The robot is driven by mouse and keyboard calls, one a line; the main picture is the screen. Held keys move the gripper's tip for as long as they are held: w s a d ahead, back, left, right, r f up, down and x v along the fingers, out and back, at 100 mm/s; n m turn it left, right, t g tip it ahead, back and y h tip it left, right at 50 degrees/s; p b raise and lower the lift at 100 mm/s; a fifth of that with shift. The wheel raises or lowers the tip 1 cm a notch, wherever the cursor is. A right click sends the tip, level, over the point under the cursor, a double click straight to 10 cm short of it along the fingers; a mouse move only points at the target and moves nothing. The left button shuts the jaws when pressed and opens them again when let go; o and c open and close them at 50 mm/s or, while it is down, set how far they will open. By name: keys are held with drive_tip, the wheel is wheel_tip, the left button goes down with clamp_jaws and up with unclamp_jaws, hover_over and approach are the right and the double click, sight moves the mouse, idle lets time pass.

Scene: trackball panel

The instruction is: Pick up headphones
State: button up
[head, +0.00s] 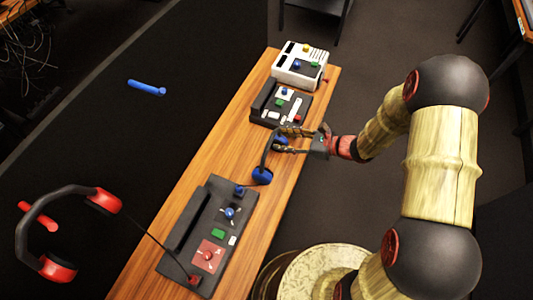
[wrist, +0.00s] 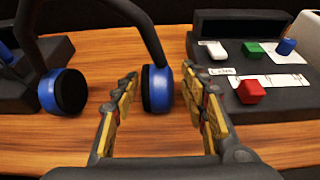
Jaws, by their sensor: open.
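Blue headphones (head: 262,176) with a dark headband stand on the wooden table in the head view. In the wrist view one blue ear cup (wrist: 158,89) is between my open fingers, and the other ear cup (wrist: 63,91) is outside them to the left. Red headphones (head: 104,199) are at the left of the head view.
A dark control panel (head: 177,214) lies on the near table. Another dark panel (head: 262,103) and a white device (head: 301,65) are at the far end. In the wrist view a panel (wrist: 226,30) is close to the right finger. Bare wood (head: 205,155) runs along the table's left side.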

drive_tip(key=b+x, duration=0.2)
drive_tip(key=x, duration=0.4)
drive_tip(key=shift+w+a+f, duration=0.1)
drive_tip(key=shift+w+a, duration=0.15)
drive_tip(key=shift+a, duration=0.05)
drive_tip(key=shift+c, duration=0.8)
clamp_jaws()
